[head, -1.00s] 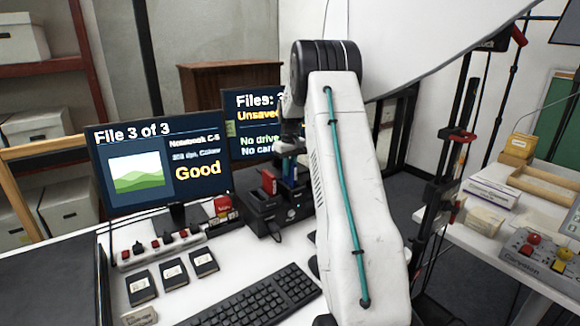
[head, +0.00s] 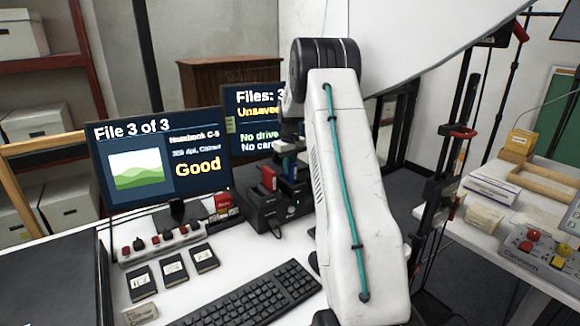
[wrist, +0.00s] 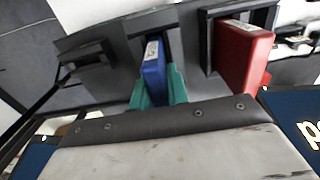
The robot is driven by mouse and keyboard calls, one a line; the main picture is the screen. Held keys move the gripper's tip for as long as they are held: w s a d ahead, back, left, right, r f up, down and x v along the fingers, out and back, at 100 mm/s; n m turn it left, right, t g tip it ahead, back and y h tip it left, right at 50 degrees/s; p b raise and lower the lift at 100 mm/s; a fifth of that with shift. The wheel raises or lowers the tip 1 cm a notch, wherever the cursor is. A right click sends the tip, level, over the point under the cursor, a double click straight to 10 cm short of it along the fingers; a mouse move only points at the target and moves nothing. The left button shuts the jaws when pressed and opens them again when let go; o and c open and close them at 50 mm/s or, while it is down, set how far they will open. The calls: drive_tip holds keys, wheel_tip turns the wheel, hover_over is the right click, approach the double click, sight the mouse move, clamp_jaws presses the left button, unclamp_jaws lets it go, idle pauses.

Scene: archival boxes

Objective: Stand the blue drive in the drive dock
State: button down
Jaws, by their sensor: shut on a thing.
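The blue drive (wrist: 153,72) is upright between the teal fingertips of my gripper (wrist: 158,90) in the wrist view. My gripper is shut on it. Its far end is at the middle slot of the dark drive dock (wrist: 115,38); how deep it sits is hard to tell. In the head view the blue drive (head: 290,168) shows small above the dock (head: 262,212), below my gripper (head: 291,148), partly hidden by my arm. A red drive (wrist: 240,55) stands in the neighbouring slot; it also shows in the head view (head: 268,178).
An empty slot (wrist: 88,58) is on the dock's other side. Two monitors (head: 160,160) stand behind; one reads "No drive". A power strip (head: 160,245), several dark cases (head: 173,268) and a keyboard (head: 255,298) lie on the white desk.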

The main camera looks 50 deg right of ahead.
drive_tip(key=shift+f, duration=0.45)
drive_tip(key=c, duration=1.3)
unclamp_jaws()
drive_tip(key=shift+r, duration=3.95)
drive_tip(key=shift+a, duration=0.1)
